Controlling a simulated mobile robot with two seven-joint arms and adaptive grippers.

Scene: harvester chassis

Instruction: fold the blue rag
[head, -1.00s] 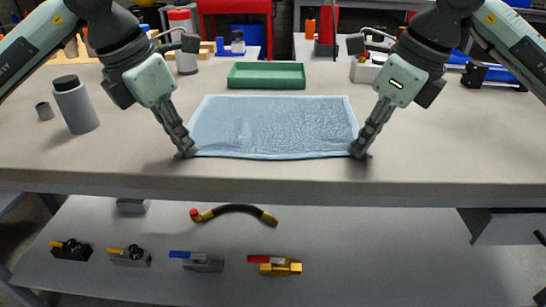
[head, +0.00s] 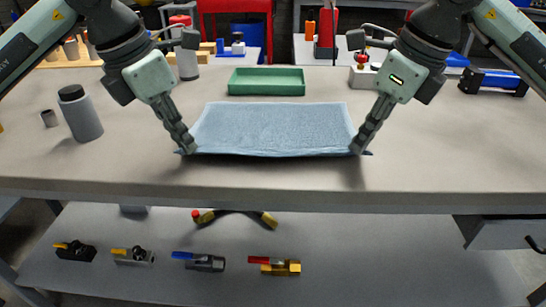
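The blue rag (head: 272,125) lies spread out on the workbench in the head view. Its near edge is raised slightly and sags between my grippers, with shadow below it. My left gripper (head: 188,149) is shut on the rag's near left corner. My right gripper (head: 357,148) is shut on its near right corner. The fingertips hide the corners themselves. The far part of the rag lies flat.
A green tray (head: 266,81) stands just behind the rag. Several valves and a hose lie on the shelf below.

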